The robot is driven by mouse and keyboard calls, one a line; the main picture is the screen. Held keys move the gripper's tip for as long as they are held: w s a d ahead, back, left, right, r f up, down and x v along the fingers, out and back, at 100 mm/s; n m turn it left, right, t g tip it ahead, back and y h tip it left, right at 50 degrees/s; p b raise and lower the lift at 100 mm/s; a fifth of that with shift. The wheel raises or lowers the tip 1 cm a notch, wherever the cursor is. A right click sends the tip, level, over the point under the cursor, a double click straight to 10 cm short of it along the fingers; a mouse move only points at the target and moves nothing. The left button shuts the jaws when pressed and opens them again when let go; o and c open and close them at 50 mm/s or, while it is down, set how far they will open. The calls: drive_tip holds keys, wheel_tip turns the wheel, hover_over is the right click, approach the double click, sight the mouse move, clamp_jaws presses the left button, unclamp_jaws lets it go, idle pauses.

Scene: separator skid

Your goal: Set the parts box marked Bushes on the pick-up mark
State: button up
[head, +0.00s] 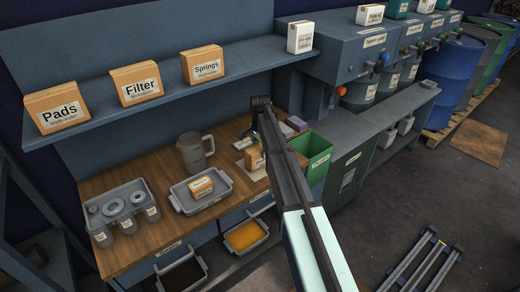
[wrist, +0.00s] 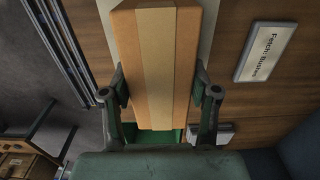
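A plain orange-brown carton with a paler tape strip (wrist: 158,60) fills the middle of the wrist view. My gripper (wrist: 160,90) has one finger against each side of it. The carton (head: 254,159) also shows in the head view at the right of the wooden bench, partly behind my arm; its marking cannot be read. A pale patch beside and under it (head: 258,174) looks like the pick-up mark, mostly covered. A plate reading "Fetch: Bushes" (wrist: 259,52) lies on the wood beside the carton. My gripper's fingers are hidden in the head view.
The shelf holds boxes marked Pads (head: 58,108), Filter (head: 140,90) and Springs (head: 203,65), and a white box (head: 300,37). On the bench are a grey tray (head: 184,207) with a small carton, a jug (head: 193,153) and a parts holder (head: 120,208). A green bin (head: 317,158) stands right.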

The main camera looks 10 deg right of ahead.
drive_tip(key=o, duration=0.4)
drive_tip(key=shift+c, duration=0.2)
drive_tip(key=shift+r, duration=0.1)
wheel_tip(320, 180, up, 12)
drive_tip(key=b, duration=0.2)
